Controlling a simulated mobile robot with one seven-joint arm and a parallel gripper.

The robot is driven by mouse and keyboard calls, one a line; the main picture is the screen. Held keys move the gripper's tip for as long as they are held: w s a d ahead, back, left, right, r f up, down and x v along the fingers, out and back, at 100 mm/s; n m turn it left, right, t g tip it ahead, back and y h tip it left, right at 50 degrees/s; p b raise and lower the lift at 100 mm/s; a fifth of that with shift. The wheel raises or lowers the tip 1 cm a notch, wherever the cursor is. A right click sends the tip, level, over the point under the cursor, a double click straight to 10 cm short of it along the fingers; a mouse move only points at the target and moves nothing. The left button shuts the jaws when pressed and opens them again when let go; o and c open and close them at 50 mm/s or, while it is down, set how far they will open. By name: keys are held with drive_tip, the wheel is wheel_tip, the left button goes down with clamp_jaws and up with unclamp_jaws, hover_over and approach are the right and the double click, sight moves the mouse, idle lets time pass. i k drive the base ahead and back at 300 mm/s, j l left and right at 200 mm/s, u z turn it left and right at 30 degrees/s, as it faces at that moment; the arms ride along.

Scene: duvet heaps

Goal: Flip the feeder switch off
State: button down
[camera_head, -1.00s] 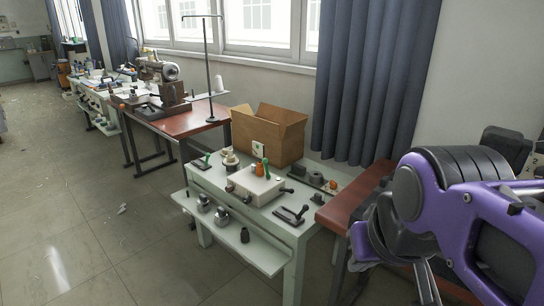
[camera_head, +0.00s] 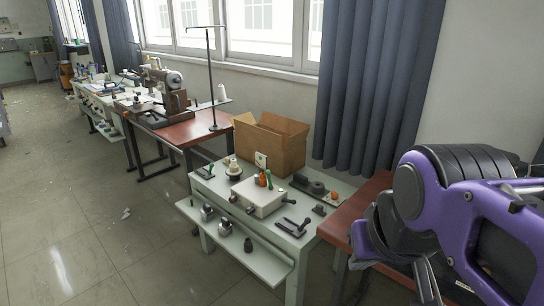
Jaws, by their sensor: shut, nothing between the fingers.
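A pale control box (camera_head: 259,197) sits on the white workbench, with dark knobs on its front and side. A small green upright piece (camera_head: 269,180) stands at its back edge. A black lever fixture (camera_head: 294,227) lies on the bench right of the box. A small white plate (camera_head: 261,160) with a dark mark is by the cardboard box. Which of these is the feeder switch I cannot tell. My gripper (camera_head: 428,284) is at the lower right below my purple arm, partly cut off by the frame's bottom edge. It is shut and empty, apart from the bench things.
The white workbench (camera_head: 212,192) has a lower shelf with metal parts. An open cardboard box (camera_head: 283,148) stands at its back. A reddish table (camera_head: 340,228) adjoins on the right, and another with a sewing machine (camera_head: 165,95) is behind left. The floor at left is mostly clear.

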sight(294, 202)
drive_tip(key=i+j, duration=0.25)
drive_tip(key=j, duration=0.2)
drive_tip(key=i+j+u, duration=0.1)
drive_tip(key=i+j, duration=0.2)
drive_tip(key=j, duration=0.15)
drive_tip(key=i+j, duration=0.25)
drive_tip(key=j, duration=0.2)
drive_tip(key=i+j+u, duration=0.1)
drive_tip(key=i+j, duration=0.2)
drive_tip(key=j, duration=0.1)
